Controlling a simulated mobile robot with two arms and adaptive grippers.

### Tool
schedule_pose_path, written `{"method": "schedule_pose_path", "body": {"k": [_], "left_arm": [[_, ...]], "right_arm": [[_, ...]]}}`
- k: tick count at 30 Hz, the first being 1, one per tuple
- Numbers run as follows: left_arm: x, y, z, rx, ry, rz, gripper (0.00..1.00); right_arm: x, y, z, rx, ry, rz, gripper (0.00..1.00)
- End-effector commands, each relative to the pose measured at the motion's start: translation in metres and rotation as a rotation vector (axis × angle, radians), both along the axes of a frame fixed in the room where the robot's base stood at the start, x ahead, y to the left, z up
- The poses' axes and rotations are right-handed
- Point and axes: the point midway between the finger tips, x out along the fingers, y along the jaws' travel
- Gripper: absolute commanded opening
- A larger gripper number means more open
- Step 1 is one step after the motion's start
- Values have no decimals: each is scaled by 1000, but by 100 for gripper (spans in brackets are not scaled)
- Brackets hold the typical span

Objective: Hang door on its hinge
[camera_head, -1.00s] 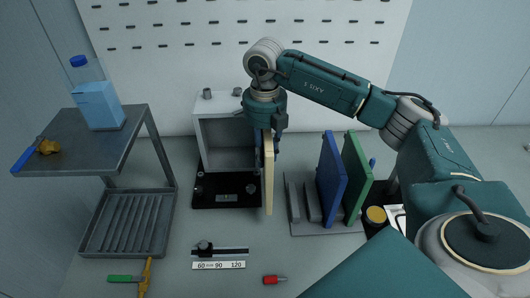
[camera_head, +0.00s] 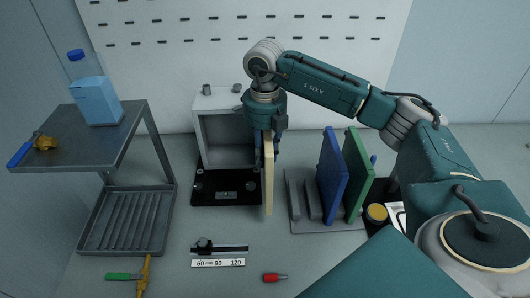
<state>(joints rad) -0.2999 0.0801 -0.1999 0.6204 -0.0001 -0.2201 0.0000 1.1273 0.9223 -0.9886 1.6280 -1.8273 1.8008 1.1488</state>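A cream door panel (camera_head: 268,175) hangs upright, seen nearly edge-on, at the right side of an open white cabinet (camera_head: 222,143). My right gripper (camera_head: 266,140) points down and holds the panel near its top; its fingers are mostly hidden behind the panel. The panel overlaps the cabinet's right edge in the picture, and I cannot tell whether it touches the hinge. The cabinet stands on a black base (camera_head: 225,192) and is open at the front. My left gripper does not show.
A grey rack (camera_head: 300,215) holds a blue panel (camera_head: 332,170) and a green panel (camera_head: 357,175) to the right. A dark shelf cart (camera_head: 85,150) with a bottle (camera_head: 97,95) stands left. A caliper-like tool (camera_head: 219,248) and a red-tipped piece (camera_head: 273,278) lie in front.

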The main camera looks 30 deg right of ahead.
Motion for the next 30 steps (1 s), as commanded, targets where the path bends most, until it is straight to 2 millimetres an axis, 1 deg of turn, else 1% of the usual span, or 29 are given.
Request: {"method": "schedule_pose_path", "body": {"k": [23, 24, 26, 27, 30], "left_arm": [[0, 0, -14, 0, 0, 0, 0], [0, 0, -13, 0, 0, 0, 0], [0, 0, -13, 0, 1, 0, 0], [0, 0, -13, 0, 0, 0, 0], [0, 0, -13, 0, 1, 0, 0]], "right_arm": [[1, 0, -19, 1, -2, 0, 0], [1, 0, -18, 1, -3, 0, 30], [1, 0, -18, 1, -3, 0, 42], [1, 0, -18, 1, -2, 0, 46], [0, 0, -18, 0, -1, 0, 46]]}}
